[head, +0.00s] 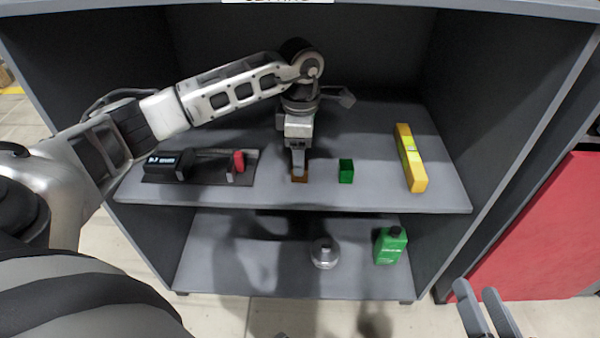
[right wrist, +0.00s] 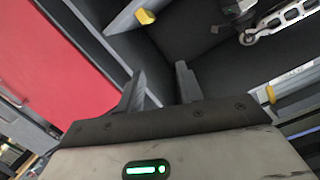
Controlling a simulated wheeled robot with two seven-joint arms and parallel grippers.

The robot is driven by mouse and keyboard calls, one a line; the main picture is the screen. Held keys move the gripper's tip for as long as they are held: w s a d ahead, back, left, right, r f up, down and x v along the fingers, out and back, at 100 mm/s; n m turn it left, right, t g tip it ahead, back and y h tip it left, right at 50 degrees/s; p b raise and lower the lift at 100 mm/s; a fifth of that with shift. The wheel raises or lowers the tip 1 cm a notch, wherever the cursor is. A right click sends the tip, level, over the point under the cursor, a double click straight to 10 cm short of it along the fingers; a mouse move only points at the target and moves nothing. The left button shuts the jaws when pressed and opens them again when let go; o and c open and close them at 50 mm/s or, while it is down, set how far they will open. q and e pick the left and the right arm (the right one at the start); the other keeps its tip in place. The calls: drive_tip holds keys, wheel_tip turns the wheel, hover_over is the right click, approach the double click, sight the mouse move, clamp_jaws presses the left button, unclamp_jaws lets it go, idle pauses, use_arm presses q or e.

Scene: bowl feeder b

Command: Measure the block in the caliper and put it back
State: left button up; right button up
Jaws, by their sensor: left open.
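The caliper (head: 205,166), a black body with a red jaw, lies on a dark plate at the left of the upper shelf. A green block (head: 346,171) stands on the same shelf, right of the middle. My left gripper (head: 298,172) points down over a small orange-brown piece (head: 299,179) between the caliper and the green block. It is open; its fingers partly hide the piece, and I cannot tell whether they touch it. My right gripper (head: 476,289) is open and empty, low in front of the cabinet; it also shows in the right wrist view (right wrist: 160,72).
A yellow level (head: 412,165) lies at the right of the upper shelf (head: 375,198). A round metal object (head: 324,253) and a green bottle (head: 390,246) stand on the lower shelf. Side walls enclose both shelves. A red panel (head: 540,235) stands to the right.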

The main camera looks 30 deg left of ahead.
sight(304, 179)
use_arm(q)
wheel_tip(304, 179, down, 3)
drive_tip(key=shift+f+b, duration=0.1)
drive_tip(key=shift+b, duration=0.25)
drive_tip(key=c, duration=1.1)
drive_tip(key=shift+r, duration=0.2)
drive_tip(key=shift+c, duration=0.2)
